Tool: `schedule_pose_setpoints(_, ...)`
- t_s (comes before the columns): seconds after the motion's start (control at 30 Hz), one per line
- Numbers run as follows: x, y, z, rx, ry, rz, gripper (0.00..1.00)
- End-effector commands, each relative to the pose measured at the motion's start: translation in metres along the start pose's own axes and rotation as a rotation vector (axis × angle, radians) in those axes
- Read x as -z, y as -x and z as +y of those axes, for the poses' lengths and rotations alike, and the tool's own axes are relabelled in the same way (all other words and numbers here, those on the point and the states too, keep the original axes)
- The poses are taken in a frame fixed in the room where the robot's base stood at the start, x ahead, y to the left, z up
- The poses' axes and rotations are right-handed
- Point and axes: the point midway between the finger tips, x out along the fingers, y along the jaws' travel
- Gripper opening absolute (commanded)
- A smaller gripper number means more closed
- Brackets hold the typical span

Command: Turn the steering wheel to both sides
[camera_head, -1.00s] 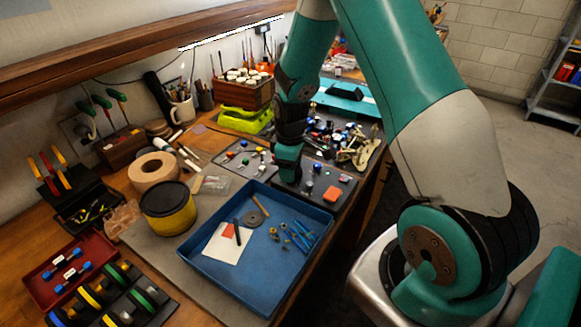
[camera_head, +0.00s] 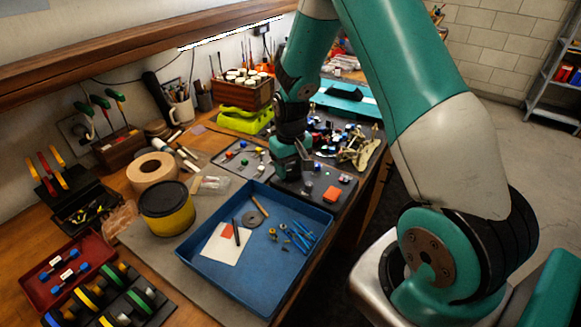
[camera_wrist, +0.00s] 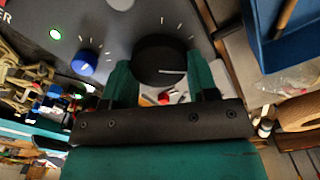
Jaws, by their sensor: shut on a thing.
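A large round black knob (camera_wrist: 158,50) with a white pointer line stands on a dark grey panel (camera_wrist: 50,15) in the wrist view; it appears to be the steering wheel. White tick marks ring it. My gripper (camera_wrist: 161,72) has its two green fingers on opposite sides of the knob, shut on it. The pointer line lies near the right finger, pointing right in the picture. In the head view my gripper (camera_head: 289,168) is down at the panel, and it hides the knob there.
A smaller blue knob (camera_wrist: 83,63) and a lit green light (camera_wrist: 55,34) sit on the panel beside my gripper. A blue tray (camera_head: 270,285) lies in front, with a black-lidded yellow tub (camera_head: 167,218) to its left. Small parts crowd the bench behind.

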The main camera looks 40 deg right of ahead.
Motion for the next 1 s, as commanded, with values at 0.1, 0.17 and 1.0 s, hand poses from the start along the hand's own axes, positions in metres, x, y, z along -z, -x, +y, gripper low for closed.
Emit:
schedule_pose_setpoints(0.1,0.0003,0.0004,0.0002,0.0,-0.048,0.001,0.29)
schedule_pose_setpoints(0.17,0.0003,0.0005,0.0002,0.0,-0.067,0.001,0.29)
schedule_pose_setpoints(1.0,0.0003,0.0005,0.0004,0.0,-0.105,0.001,0.79)
